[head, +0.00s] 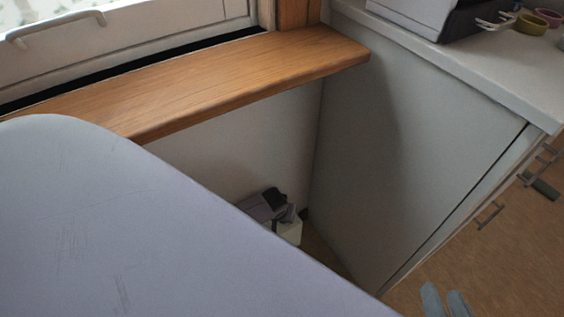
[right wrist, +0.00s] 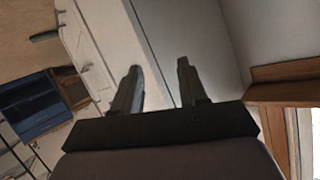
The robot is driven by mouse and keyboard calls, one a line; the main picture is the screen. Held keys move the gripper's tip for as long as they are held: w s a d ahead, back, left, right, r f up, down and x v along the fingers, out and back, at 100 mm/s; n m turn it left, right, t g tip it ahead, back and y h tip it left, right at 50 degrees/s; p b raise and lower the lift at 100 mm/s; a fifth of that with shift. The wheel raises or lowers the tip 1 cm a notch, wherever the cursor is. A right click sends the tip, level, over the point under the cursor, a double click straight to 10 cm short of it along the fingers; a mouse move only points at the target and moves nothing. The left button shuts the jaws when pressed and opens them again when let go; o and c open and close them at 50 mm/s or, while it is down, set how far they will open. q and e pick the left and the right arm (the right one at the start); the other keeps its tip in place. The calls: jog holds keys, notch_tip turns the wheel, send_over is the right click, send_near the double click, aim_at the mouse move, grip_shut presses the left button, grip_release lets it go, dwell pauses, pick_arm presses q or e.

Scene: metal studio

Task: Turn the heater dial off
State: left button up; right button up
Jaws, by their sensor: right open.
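I cannot make out a heater dial for sure in either view. A small grey-purple and white object with a black top (head: 272,205) sits low in the corner under the window sill in the head view; it is too small to tell what it is. My right gripper (head: 446,300) shows only its fingertips at the bottom edge of the head view, right of the cabinet. In the right wrist view my right gripper (right wrist: 158,78) is open, with nothing between its fingers. It is well apart from the corner object. My left gripper is not in view.
A pale tabletop (head: 150,230) fills the lower left. A wooden window sill (head: 220,75) juts out above the corner. A grey cabinet side (head: 390,150) walls the corner on the right, under a white counter (head: 480,80). A blue cabinet (right wrist: 35,105) shows in the wrist view.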

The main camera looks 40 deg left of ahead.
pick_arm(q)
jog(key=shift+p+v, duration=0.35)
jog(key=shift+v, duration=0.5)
pick_arm(e)
jog(key=shift+s+d+r+h, duration=0.1)
jog(key=shift+d+r+h, duration=0.15)
jog(key=shift+d, duration=0.25)
jog(key=shift+f, duration=0.1)
